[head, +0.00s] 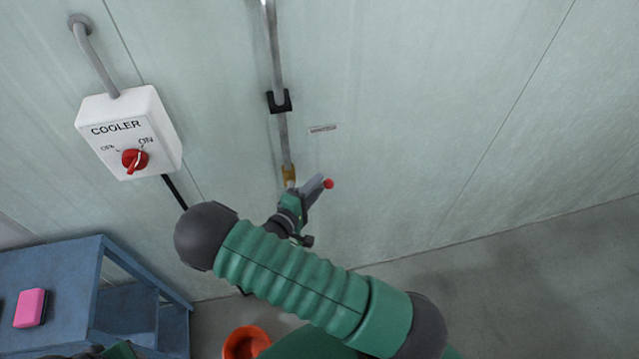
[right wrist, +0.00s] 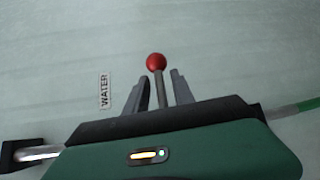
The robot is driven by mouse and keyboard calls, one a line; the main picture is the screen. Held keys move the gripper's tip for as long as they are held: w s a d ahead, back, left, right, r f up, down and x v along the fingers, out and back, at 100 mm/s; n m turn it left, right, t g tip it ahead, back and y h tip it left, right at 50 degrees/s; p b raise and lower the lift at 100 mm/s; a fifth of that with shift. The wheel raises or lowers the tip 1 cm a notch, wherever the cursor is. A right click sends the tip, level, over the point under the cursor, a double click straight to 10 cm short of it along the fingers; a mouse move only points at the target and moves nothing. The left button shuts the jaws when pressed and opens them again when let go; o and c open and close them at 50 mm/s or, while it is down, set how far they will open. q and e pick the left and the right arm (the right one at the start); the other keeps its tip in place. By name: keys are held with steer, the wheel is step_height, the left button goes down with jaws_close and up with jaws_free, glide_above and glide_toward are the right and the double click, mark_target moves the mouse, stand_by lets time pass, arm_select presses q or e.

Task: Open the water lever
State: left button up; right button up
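The water lever shows in the right wrist view as a thin metal rod with a red ball knob (right wrist: 156,62). In the head view the red knob (head: 328,184) shows just beyond my right gripper (head: 316,188). In the right wrist view my right gripper (right wrist: 158,92) is open, with one finger on each side of the rod and gaps on both sides. The knob sticks out past the fingertips. The lever's base is hidden behind the gripper. My left gripper cannot be made out in the head view.
A metal pipe (head: 271,50) runs down the wall to a brass fitting (head: 289,174). A WATER label (right wrist: 104,90) is on the wall. At left are a white COOLER switch box (head: 130,130) and a blue table (head: 62,262) with a pink block (head: 30,308). An orange bucket (head: 246,342) stands below.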

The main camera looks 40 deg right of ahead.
steer(key=shift+a+r, duration=0.15)
steer(key=shift+a, duration=0.3)
steer(key=c, duration=0.5)
steer(key=shift+d, duration=0.2)
jaws_close()
steer(key=shift+s+d+f, duration=0.1)
steer(key=shift+d+f, duration=0.1)
steer(key=shift+d, duration=0.55)
arm_select(q)
steer(key=shift+a+f, duration=0.1)
steer(key=shift+a, duration=0.15)
arm_select(e)
steer(key=shift+a, duration=0.15)
arm_select(q)
steer(key=shift+w, duration=0.1)
arm_select(e)
steer(key=shift+f, duration=0.15)
